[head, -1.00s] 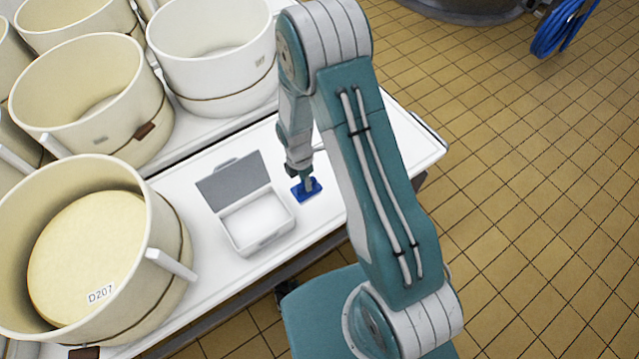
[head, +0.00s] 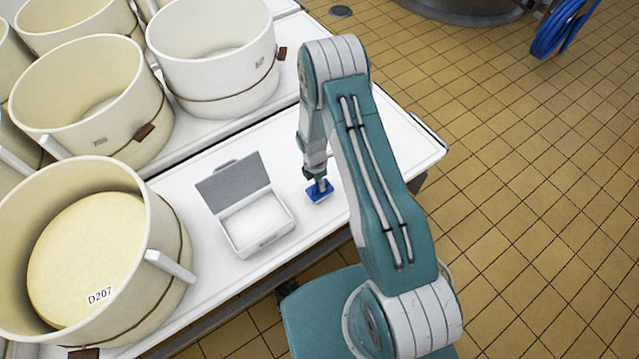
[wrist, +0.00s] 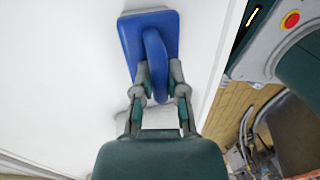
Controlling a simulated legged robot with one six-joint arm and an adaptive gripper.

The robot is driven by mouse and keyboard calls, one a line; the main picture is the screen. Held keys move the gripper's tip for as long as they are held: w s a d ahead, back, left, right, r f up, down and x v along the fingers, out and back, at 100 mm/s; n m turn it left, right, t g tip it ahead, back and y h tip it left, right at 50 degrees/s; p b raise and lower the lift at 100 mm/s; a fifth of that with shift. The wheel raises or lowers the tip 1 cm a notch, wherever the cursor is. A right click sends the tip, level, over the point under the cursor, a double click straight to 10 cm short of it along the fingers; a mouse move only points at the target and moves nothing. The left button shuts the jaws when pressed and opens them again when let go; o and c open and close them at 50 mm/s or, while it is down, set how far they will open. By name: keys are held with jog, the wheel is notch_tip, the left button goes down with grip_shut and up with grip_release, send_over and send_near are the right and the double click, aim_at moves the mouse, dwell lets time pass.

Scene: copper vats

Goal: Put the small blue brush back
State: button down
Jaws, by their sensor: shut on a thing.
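The small blue brush (head: 318,193) is over the white table (head: 392,141), just right of an open box; it also shows in the wrist view (wrist: 134,38) with its curved handle between my fingers. My gripper (head: 320,183) is shut on that handle from above; its two fingers also show in the wrist view (wrist: 160,90). I cannot tell whether the brush touches the table or hangs slightly above it.
The open white box (head: 255,238) with a grey lid (head: 233,182) stands left of the brush. Large cream tubs (head: 212,55) fill the left, one marked D207 (head: 97,250). The table's right end is clear. Tiled floor lies beyond it.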

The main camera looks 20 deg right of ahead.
jog(key=c, duration=0.7)
grip_release()
